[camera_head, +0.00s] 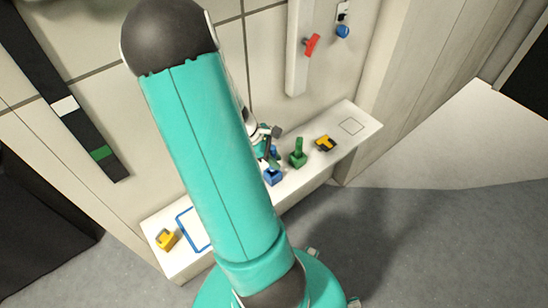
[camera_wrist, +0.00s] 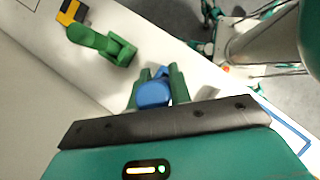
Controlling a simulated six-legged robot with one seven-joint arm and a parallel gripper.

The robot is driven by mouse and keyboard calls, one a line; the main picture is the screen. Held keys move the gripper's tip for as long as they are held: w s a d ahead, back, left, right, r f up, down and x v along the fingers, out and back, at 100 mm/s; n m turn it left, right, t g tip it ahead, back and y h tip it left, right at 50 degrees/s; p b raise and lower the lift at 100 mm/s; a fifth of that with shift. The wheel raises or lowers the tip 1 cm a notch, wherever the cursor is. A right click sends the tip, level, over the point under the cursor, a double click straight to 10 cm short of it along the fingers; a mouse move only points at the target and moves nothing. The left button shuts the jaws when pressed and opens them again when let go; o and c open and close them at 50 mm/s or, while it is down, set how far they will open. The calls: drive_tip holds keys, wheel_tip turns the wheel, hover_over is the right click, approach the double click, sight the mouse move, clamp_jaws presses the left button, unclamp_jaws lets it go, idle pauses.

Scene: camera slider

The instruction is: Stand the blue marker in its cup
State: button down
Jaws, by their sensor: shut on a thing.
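My gripper (camera_wrist: 159,78) is shut on the blue marker (camera_wrist: 153,94), which shows almost end-on between its two green fingers in the wrist view. In the head view, my gripper is small and partly hidden behind my own arm, above the white bench. A bit of blue (camera_head: 273,150) there seems to be the marker. The blue cup (camera_head: 273,178) stands on the bench just below and close to the gripper. I cannot tell whether marker and cup touch. I cannot make out the cup apart from the marker in the wrist view.
A green upright piece on a green base (camera_head: 298,156) stands right of the blue cup, and it also shows in the wrist view (camera_wrist: 103,45). A yellow-black block (camera_head: 325,143) lies farther right. A blue-outlined area (camera_head: 184,220) and a yellow object (camera_head: 166,239) are at left.

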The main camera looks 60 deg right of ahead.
sight(274, 147)
drive_tip(key=shift+f, duration=2.1)
idle(2.7)
drive_tip(key=c, duration=1.2)
unclamp_jaws()
wheel_tip(274, 147, up, 10)
drive_tip(key=shift+f, duration=0.1)
